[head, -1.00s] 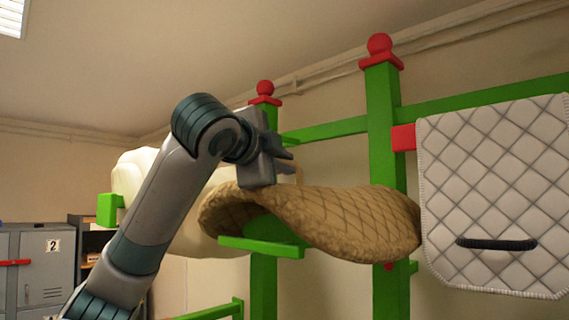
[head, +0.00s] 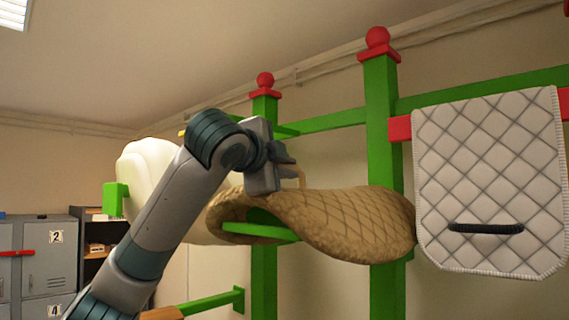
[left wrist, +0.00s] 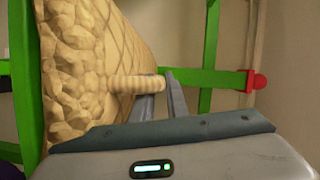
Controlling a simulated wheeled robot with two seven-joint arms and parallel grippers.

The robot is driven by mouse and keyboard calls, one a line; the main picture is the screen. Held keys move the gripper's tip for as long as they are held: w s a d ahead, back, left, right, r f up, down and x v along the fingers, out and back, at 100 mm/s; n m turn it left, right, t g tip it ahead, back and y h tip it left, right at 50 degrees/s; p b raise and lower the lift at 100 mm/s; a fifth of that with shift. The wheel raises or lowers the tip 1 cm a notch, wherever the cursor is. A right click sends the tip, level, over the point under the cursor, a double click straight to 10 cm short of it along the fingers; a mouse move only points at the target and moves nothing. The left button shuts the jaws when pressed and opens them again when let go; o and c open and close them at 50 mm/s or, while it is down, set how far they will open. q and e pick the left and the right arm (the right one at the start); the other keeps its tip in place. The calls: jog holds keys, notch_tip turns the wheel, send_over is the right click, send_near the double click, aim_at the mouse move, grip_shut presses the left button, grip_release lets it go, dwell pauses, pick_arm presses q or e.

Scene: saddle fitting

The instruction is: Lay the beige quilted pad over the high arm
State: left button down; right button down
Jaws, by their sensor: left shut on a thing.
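The beige quilted pad (head: 360,222) is a curved, tan sheet with a diamond pattern. It arches over a green arm (head: 262,230), whose front end shows in the opening under the pad; I cannot tell whether the two touch. My left gripper (head: 287,172) is above the pad, shut on its beige loop handle (head: 302,176). In the left wrist view the loop (left wrist: 137,83) runs from the pad's textured side (left wrist: 75,70) to between my fingers (left wrist: 162,92). The arm's far part is hidden by the pad. My right gripper is not in view.
A white quilted pad (head: 490,185) with a black handle hangs from a red arm (head: 399,129) close at the right. Green posts (head: 381,140) with red knobs stand behind. A cream bulky thing (head: 140,165) is behind my arm. Grey lockers (head: 45,255) stand at far left.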

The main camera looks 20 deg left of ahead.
pick_arm(q)
jog(key=shift+s, duration=0.35)
jog(key=shift+w, duration=0.3)
jog(key=c, duration=1.7)
grip_release()
jog(key=shift+w+f, duration=0.15)
jog(key=shift+o, duration=0.2)
jog(key=shift+s, duration=0.3)
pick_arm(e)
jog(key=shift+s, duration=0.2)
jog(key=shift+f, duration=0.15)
